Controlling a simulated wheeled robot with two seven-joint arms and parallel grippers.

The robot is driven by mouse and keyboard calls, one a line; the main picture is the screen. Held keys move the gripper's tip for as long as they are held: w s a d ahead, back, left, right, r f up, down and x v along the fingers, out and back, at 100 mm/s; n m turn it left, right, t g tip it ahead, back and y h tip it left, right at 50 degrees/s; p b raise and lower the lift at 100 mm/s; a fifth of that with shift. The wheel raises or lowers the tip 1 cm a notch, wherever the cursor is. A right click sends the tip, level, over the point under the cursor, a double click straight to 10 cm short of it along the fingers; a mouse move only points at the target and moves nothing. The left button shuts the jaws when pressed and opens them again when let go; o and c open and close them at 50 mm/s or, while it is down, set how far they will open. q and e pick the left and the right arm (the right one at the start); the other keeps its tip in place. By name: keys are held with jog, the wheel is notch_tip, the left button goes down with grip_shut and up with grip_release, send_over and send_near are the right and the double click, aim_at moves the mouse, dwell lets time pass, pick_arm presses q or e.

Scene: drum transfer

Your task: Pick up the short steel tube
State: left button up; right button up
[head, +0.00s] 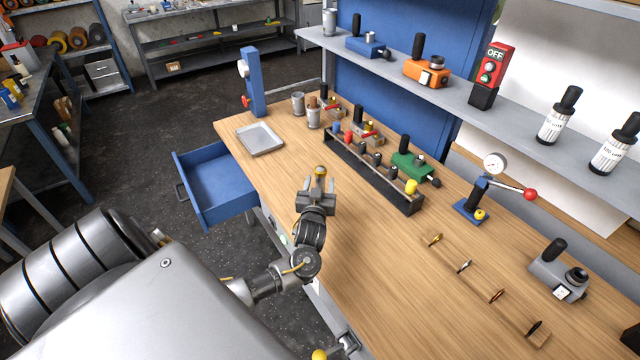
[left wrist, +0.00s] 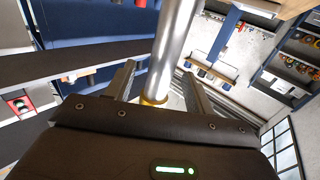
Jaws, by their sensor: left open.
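A steel tube (left wrist: 173,45) with a yellow band at one end runs between the open fingers of my left gripper (left wrist: 158,88) in the left wrist view. Its yellow end lies close to the palm, which partly hides it. In the head view my left gripper (head: 318,187) is above the table's near edge, with the tube's yellow end (head: 320,170) showing between its fingers. The fingers stand either side of the tube and are not closed on it. Whether one touches it, and what the tube's far end rests on, I cannot tell.
The wooden table (head: 375,270) is clear near the gripper. A dark rack (head: 372,172) with several tools stands just right of it. An open blue drawer (head: 215,185) juts out left.

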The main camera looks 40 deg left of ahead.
pick_arm(q)
jog(key=x, duration=0.3)
jog(key=shift+w+a+f+p, duration=0.15)
jog(key=shift+w+p, duration=0.1)
jog(key=shift+p, duration=0.05)
grip_shut()
